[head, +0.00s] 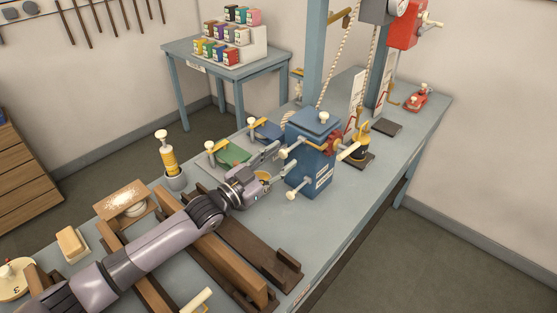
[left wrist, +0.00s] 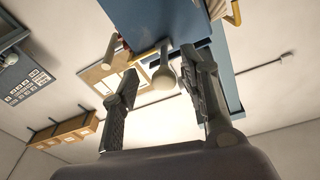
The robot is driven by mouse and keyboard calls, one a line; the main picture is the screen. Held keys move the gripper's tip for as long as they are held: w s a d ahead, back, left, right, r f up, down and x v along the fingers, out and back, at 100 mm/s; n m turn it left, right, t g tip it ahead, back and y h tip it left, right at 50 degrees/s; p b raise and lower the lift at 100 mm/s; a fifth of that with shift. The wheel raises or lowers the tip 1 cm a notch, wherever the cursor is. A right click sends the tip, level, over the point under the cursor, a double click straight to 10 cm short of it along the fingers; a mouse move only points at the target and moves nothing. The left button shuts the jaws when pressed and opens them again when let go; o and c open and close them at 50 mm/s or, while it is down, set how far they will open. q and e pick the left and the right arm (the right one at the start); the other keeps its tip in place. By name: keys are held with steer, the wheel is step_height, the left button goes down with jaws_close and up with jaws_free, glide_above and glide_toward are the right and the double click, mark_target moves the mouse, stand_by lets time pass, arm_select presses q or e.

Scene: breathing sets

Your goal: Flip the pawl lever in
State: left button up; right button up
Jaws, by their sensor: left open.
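A blue box (head: 312,160) stands on the bench, with a red toothed wheel (head: 334,146) and cream-knobbed levers on its sides. One lever's cream knob (head: 284,153) is at my left gripper's fingertips; a lower lever knob (head: 291,195) sticks out below. I cannot tell for certain which is the pawl lever. My left gripper (head: 282,159) is open and reaches toward the box's left side. In the left wrist view, a round cream knob (left wrist: 163,78) on a stem lies between the open fingers (left wrist: 164,72), apart from both as far as I can see. My right gripper is not in view.
Green (head: 234,154) and blue (head: 266,129) blocks with yellow handles stand behind my left gripper. Wooden rails (head: 228,258) lie below my arm. Ropes (head: 337,65) hang behind the box.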

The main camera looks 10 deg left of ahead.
arm_select(q)
steer(key=v, duration=0.7)
steer(key=shift+s+a, duration=0.15)
steer(key=shift+s, duration=0.05)
